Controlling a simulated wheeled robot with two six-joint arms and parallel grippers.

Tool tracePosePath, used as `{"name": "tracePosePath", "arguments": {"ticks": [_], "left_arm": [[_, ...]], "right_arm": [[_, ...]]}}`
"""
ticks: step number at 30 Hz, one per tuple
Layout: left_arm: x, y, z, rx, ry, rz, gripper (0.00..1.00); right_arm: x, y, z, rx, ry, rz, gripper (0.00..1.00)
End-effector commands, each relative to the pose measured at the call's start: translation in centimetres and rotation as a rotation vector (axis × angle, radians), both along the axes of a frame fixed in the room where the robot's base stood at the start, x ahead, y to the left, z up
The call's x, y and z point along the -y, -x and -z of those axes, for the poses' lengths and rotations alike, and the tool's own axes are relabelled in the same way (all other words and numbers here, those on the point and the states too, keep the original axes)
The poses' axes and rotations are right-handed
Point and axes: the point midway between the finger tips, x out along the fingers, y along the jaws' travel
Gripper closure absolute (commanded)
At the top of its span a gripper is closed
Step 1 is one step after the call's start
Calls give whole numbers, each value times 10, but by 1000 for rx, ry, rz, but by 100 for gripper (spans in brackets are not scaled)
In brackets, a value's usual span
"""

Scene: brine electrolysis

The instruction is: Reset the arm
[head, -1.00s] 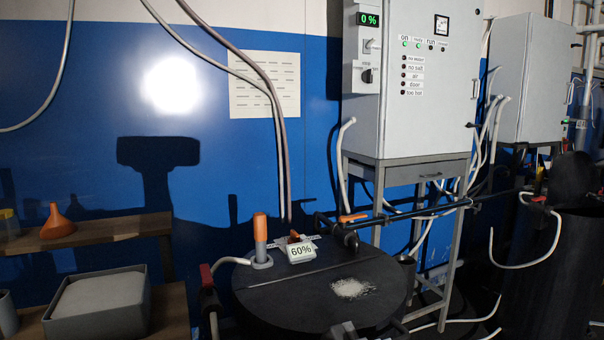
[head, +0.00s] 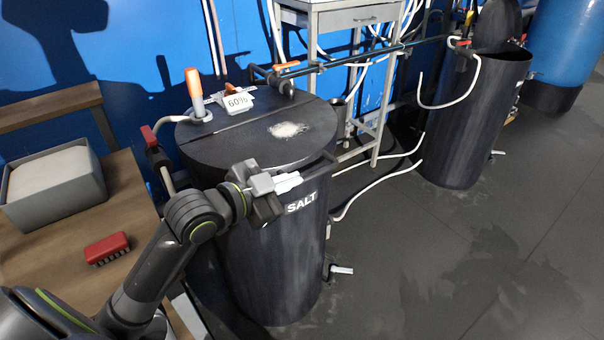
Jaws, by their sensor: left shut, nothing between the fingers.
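My left arm comes in from the lower left in the head view. Its gripper (head: 287,183) is shut and empty, in front of the near rim of the black salt tank (head: 270,265), beside the white SALT label (head: 301,203). I cannot tell whether it touches the tank. The tank's round lid (head: 240,146) is on, with a small pile of white salt (head: 288,130) on top. My right gripper is not in view.
A wooden bench (head: 110,210) at left holds a grey box of white material (head: 55,185) and a red brush (head: 106,248). An open black tank (head: 470,120) stands at back right. A metal stand (head: 345,18) and white hoses lie behind. Grey floor at right is clear.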

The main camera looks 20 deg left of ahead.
Motion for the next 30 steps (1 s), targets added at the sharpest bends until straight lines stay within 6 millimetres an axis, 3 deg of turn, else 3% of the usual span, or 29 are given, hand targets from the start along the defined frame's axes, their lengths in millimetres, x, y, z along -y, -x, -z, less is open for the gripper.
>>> {"name": "tracePosePath", "arguments": {"ticks": [9, 11, 14, 17, 21, 24, 30], "left_arm": [[-3, 8, 0, -5, 2, -2, 100], [-4, 10, 7, -26, 5, -15, 100], [-12, 22, 37, -120, 18, -75, 100], [-25, 48, 88, -285, 39, -190, 100], [-46, 106, 159, -549, 68, -396, 100], [-57, 148, 194, -703, 81, -529, 100], [-69, 231, 237, -952, 96, -767, 100]], "right_arm": [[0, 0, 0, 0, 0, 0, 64], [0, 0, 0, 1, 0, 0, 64], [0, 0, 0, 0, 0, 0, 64], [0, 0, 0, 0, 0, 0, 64], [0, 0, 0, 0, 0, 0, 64], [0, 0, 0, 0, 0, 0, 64], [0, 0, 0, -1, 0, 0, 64]]}}
